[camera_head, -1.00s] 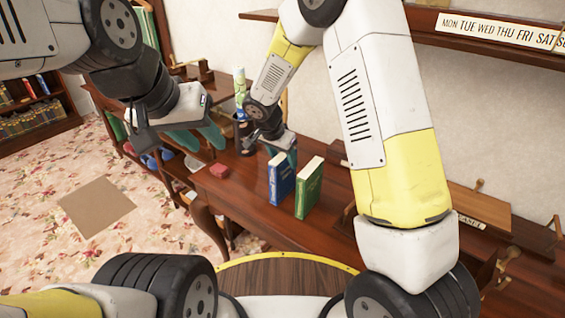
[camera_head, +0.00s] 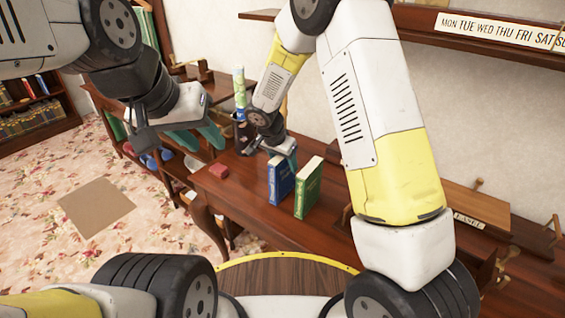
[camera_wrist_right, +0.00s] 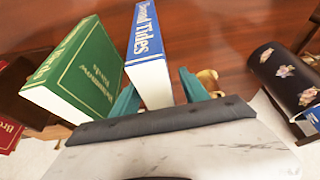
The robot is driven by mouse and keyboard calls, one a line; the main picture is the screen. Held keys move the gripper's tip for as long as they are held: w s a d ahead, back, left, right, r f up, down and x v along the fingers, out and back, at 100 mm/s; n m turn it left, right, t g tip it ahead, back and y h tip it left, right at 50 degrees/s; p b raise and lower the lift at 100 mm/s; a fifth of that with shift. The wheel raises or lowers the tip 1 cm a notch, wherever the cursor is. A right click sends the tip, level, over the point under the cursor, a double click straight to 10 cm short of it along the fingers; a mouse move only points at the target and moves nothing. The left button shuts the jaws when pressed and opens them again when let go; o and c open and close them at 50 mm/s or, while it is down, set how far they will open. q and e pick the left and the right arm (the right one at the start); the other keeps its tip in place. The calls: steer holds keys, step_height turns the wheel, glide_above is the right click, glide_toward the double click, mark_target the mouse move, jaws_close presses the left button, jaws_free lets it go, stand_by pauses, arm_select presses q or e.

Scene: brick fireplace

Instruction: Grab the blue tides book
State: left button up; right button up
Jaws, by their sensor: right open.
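The blue Tides book (camera_head: 280,182) stands upright on the wooden desk, just left of a green book (camera_head: 308,190). In the right wrist view the blue book (camera_wrist_right: 148,60) shows its lettered spine, with the green book (camera_wrist_right: 80,72) to its left. My right gripper (camera_head: 285,152) is at the top of the blue book. Its teal fingers (camera_wrist_right: 157,88) are open, one on each side of the blue book; whether they touch it I cannot tell. My left gripper (camera_head: 198,140) hangs to the left, away from the books, with its teal fingers apart.
A wall shelf (camera_head: 420,30) runs above. A dark flowered object (camera_wrist_right: 285,75) is at right in the wrist view.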

jaws_close()
stand_by(1.4)
